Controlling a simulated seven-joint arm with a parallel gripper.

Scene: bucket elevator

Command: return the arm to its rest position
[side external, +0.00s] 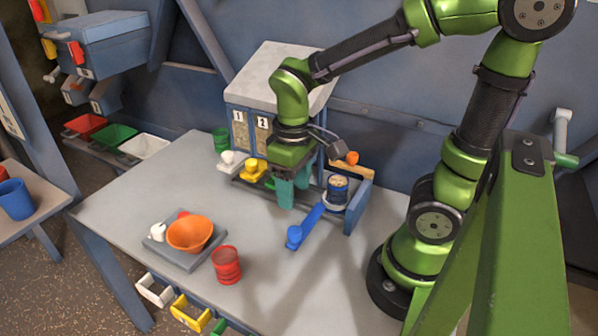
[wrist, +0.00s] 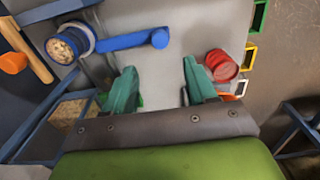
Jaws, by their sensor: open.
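My green arm reaches over the grey table (side external: 170,190) from its base at the right. My gripper (side external: 294,192) hangs above the table in front of the numbered cabinet, fingers pointing down. In the wrist view the two teal fingers of my gripper (wrist: 157,92) stand apart with nothing between them but bare table.
A blue cup with brown contents (side external: 337,190) stands by the lever. An orange bowl (side external: 189,233) sits on a grey plate, with a red can (side external: 227,265) beside it. The cabinet (side external: 275,75) stands close behind my gripper. The table's left part is clear.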

